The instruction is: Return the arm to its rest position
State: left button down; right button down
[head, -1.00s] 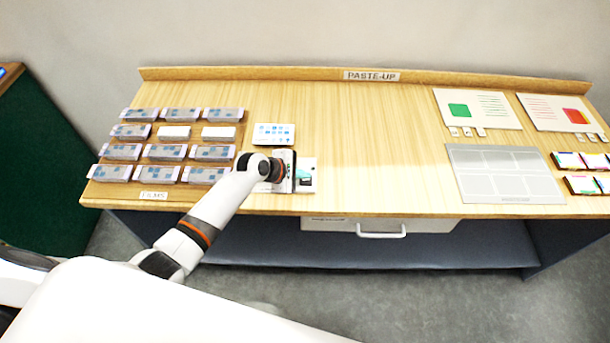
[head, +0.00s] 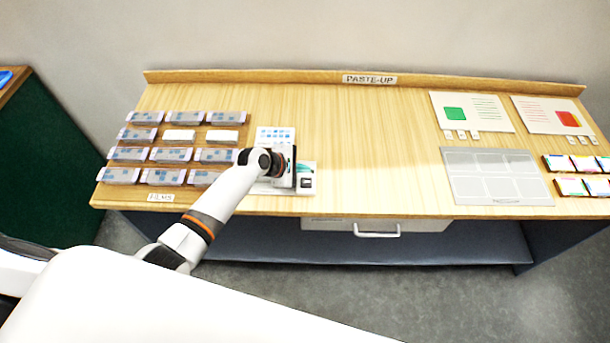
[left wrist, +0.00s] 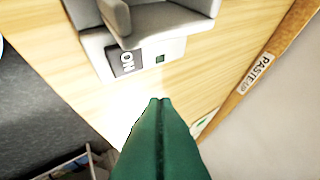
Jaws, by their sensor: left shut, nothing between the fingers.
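The device (left wrist: 170,48) there has a grey lever-like part, a dark label reading ON and a small green square. The fingertips look apart from it. My left arm reaches in from the lower left and hides part of the device. My right gripper is in neither view.
A grey gridded sheet (head: 497,192), printed boards (head: 470,112) and small coloured packs (head: 585,187) lie at the right. The table's middle is clear.

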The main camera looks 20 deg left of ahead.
pick_arm(q)
jog(key=shift+r+p, duration=0.7)
jog(key=shift+r, duration=0.25)
jog(key=shift+f, duration=0.1)
